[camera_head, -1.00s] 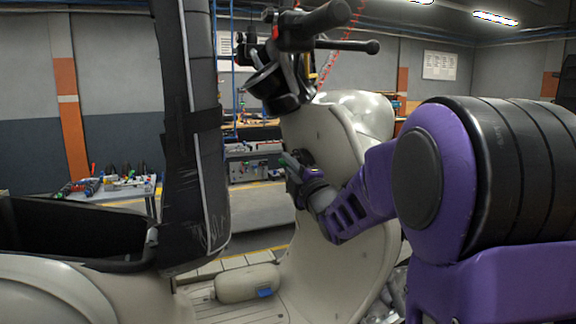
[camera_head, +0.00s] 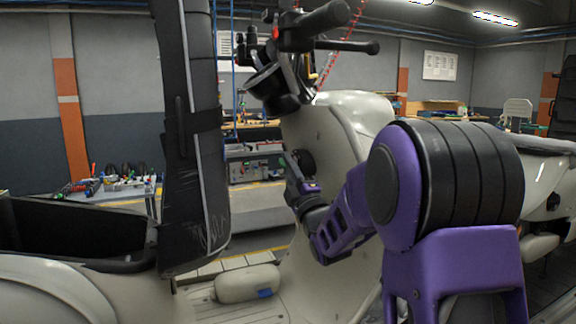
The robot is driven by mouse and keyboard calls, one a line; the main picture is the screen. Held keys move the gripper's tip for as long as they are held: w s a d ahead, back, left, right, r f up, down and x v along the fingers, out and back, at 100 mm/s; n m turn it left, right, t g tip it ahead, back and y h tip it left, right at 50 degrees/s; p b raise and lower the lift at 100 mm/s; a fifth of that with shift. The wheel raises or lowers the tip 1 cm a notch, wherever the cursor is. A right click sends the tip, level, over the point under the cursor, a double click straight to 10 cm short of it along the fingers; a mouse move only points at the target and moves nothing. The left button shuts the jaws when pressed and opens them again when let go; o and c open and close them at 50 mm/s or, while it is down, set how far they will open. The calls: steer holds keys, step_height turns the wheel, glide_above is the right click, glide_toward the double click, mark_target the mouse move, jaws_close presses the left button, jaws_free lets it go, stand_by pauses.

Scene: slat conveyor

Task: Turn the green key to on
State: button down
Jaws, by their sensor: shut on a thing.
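A cream scooter (camera_head: 330,130) stands in front of me, and its front shield carries a dark round lock fitting (camera_head: 306,161) on the inner face. My gripper (camera_head: 291,160) is at this fitting, its dark fingers pointing up and left and overlapping it in the view. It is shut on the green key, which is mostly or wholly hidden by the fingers. I cannot make out the key's turn angle. My purple and black arm reaches in from the right.
The scooter's handlebar (camera_head: 318,25) with levers is above my gripper. An upright black seat (camera_head: 190,140) stands at left over an open black storage bin (camera_head: 70,235). A workbench with tools (camera_head: 110,185) is behind. Another scooter (camera_head: 545,170) is at right.

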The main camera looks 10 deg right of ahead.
steer(key=shift+w+f+t, duration=0.1)
steer(key=shift+t, duration=1.2)
steer(key=c, duration=0.9)
jaws_free()
steer(key=shift+o, duration=0.2)
